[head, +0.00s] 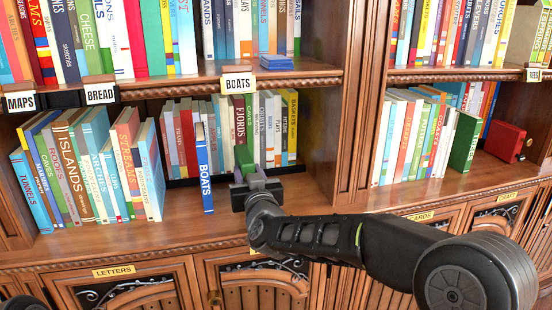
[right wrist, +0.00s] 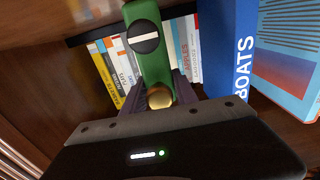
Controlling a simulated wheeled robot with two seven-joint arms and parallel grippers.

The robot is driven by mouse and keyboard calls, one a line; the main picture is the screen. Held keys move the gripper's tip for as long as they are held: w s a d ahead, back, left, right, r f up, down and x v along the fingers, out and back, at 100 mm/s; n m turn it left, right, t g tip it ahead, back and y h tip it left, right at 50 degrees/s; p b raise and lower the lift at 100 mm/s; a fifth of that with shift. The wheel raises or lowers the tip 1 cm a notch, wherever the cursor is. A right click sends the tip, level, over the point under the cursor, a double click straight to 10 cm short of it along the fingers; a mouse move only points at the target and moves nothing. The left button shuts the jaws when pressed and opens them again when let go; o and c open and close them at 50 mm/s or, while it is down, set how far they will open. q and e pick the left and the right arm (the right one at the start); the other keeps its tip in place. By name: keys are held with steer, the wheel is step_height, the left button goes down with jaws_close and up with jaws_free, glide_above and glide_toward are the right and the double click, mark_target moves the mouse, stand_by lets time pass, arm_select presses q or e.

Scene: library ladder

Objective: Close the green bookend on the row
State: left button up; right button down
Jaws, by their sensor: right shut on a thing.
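The green bookend (head: 244,157) is in my right gripper (head: 254,183), in front of the book row (head: 270,125) under the "BOATS" sign. In the right wrist view the green bookend (right wrist: 152,45) stands between the fingers (right wrist: 160,97), with a brass knob and a slotted disc on it. The fingers are shut on its lower part. It hides part of the row; whether it touches the books I cannot tell. A blue "BOATS" book (head: 204,167) stands upright left of it, forward of the row, and also shows in the right wrist view (right wrist: 238,50). My left gripper is not in view.
Leaning books (head: 85,165) fill the left of this shelf. A wooden upright (head: 356,100) stands right of the row. Beyond it are more books, a dark green volume (head: 465,140) and a red box (head: 505,142). The shelf above (head: 290,76) is close overhead.

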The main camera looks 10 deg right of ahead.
steer(key=a, duration=0.4)
steer(key=shift+s+a+p, duration=0.15)
steer(key=shift+a+p, duration=0.1)
steer(key=shift+p, duration=0.1)
steer(key=c, duration=1.2)
jaws_free()
steer(key=shift+d, duration=0.1)
steer(key=shift+o, duration=0.2)
steer(key=s, duration=0.7)
steer(key=shift+s+d, duration=0.25)
steer(key=shift+s, duration=0.15)
